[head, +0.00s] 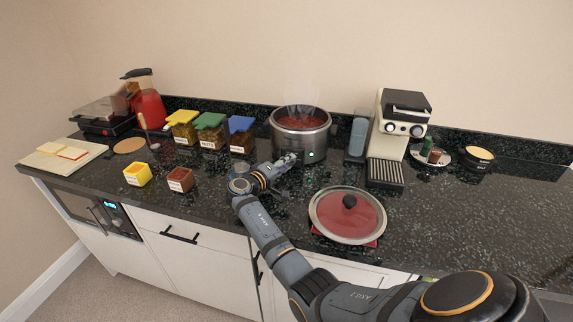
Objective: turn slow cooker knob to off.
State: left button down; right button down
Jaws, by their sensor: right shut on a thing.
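The slow cooker (299,143) stands at the back middle of the dark counter, uncovered, with red food (300,119) inside and steam above it. A small light shows on its front near the lower right. My right gripper (290,160) is at the front of the cooker, with its fingertips against the lower front where the knob sits. The gripper is shut on the knob, which the fingers hide, so its setting cannot be read. My left gripper is not in view.
A red glass lid (333,219) lies in front of the cooker. A coffee machine (398,125) and a grey canister (358,137) stand to its right. Lidded jars (209,134) stand to its left, with small yellow (138,175) and brown (180,180) containers nearer.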

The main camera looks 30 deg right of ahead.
jog(key=c, duration=1)
grip_release()
jog(key=v, duration=0.7)
jog(key=shift+s+a, duration=0.1)
jog(key=shift+a, duration=0.05)
